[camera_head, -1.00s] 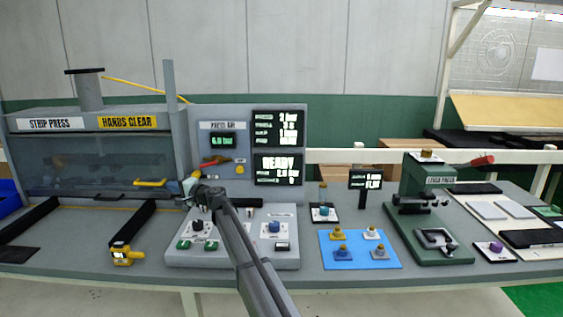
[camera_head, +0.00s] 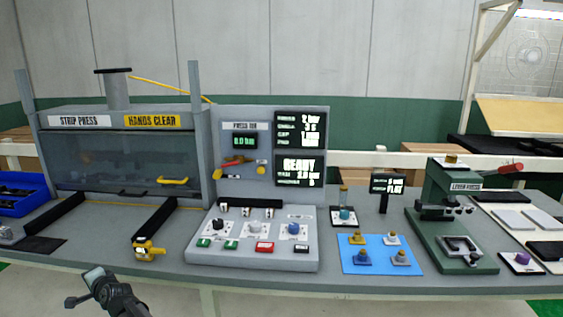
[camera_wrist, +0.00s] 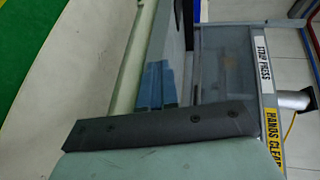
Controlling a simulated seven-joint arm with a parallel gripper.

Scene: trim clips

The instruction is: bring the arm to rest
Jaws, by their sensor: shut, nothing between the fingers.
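My gripper (camera_head: 95,278) is at the bottom left of the head view, in front of the bench's front edge and apart from everything on it. Its fingers are shut and hold nothing. My arm runs down out of the picture below it. In the wrist view, a dark bar with screws and a pale green surface fill the lower part close to the camera. Beyond them the strip press (camera_wrist: 225,65) shows sideways, with its label at the right.
The strip press (camera_head: 120,118) stands back left, its yellow handle low on the clear front. A yellow device (camera_head: 148,250) sits near the front edge. The control box (camera_head: 252,258), blue mat (camera_head: 352,265) and green hand press (camera_head: 450,235) stand to the right. A blue bin (camera_head: 25,190) is far left.

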